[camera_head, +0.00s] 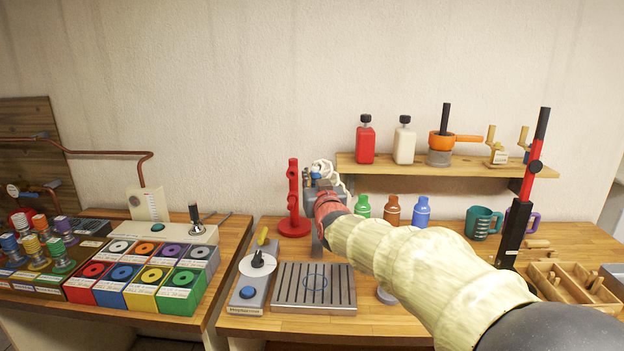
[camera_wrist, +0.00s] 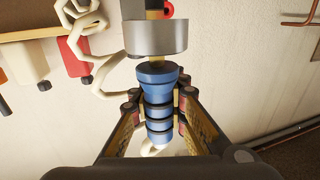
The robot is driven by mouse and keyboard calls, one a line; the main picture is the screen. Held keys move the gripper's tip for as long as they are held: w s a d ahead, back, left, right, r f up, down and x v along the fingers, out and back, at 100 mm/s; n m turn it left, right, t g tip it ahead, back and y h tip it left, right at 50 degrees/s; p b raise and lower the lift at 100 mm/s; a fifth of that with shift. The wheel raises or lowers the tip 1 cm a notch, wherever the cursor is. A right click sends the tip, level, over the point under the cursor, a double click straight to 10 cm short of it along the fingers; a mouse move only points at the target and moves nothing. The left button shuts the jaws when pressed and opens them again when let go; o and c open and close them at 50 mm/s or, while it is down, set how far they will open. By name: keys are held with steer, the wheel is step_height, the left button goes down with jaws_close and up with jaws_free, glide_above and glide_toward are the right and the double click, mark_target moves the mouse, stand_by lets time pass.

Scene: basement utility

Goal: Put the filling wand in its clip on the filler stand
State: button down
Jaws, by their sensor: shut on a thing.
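My gripper (camera_wrist: 158,115) is shut on the blue ribbed grip of the filling wand (camera_wrist: 157,80), with one finger on each side. A silver cylinder (camera_wrist: 155,38) lies just beyond the grip; I cannot tell whether it belongs to the wand or the stand. A white coiled hose (camera_wrist: 92,45) hangs at the left in the wrist view. In the head view, my arm hides most of my gripper (camera_head: 325,185). The grey filler stand (camera_head: 316,240) is partly hidden behind it, with the white hose at its top. The clip cannot be made out clearly.
A red stand (camera_head: 293,205) is close left of the gripper. A slotted plate (camera_head: 312,290) lies in front. Green, brown and blue bottles (camera_head: 421,211) stand to the right. A wall shelf (camera_head: 420,168) holds a red can (camera_head: 365,143). A black-and-red post (camera_head: 520,195) rises at right.

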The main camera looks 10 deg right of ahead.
steer(key=shift+f+b, duration=0.45)
steer(key=shift+f, duration=0.15)
steer(key=shift+f, duration=0.1)
steer(key=c, duration=1.7)
jaws_free()
steer(key=shift+o, duration=0.2)
steer(key=s, duration=1.2)
steer(key=shift+a, duration=0.1)
